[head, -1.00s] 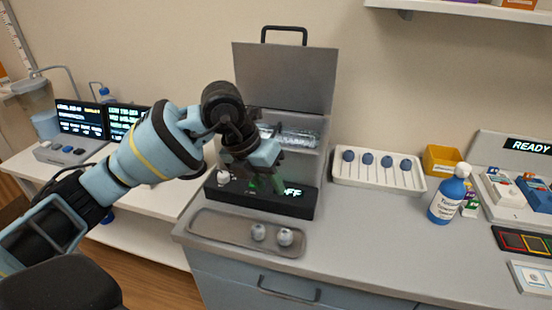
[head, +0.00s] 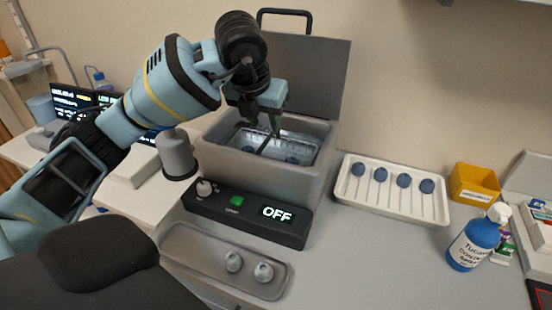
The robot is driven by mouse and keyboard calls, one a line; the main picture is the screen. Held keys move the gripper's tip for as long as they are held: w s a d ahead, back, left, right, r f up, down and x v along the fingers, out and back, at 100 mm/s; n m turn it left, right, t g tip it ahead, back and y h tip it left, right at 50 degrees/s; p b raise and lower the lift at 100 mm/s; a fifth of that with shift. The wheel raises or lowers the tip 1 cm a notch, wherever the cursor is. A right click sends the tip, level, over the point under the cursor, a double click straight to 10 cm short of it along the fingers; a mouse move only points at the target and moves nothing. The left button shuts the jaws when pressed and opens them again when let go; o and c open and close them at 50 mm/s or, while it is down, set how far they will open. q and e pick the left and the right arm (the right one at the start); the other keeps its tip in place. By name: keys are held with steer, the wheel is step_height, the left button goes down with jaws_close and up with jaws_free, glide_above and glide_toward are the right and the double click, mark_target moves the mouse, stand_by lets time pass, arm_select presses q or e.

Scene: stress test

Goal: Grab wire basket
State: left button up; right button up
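The wire basket (head: 298,149) sits inside the open tank of a grey bath unit (head: 270,172), whose lid (head: 315,75) stands up behind it. Round blue-tipped items show inside the basket, and a dark bar crosses its middle. I cannot tell whether the fingertips touch the bar. My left arm comes in from the left. My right gripper is not in view.
The bath's front panel reads OFF. A tray (head: 205,258) with two round items lies in front. To the right are a white rack (head: 400,204) with several blue-headed tools, a blue bottle (head: 473,245) and a yellow bin (head: 468,184). The front-right counter is clear.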

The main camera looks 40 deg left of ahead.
mark_target(268, 138)
arm_select(q)
steer(key=shift+s, duration=0.25)
steer(key=shift+f, duration=0.3)
steer(key=shift+x, duration=1.05)
steer(key=x, duration=0.5)
steer(key=shift+w+a+r, duration=0.1)
steer(key=shift+w+r, duration=0.05)
steer(key=shift+w, duration=0.2)
steer(key=shift+f, duration=0.3)
jaws_close()
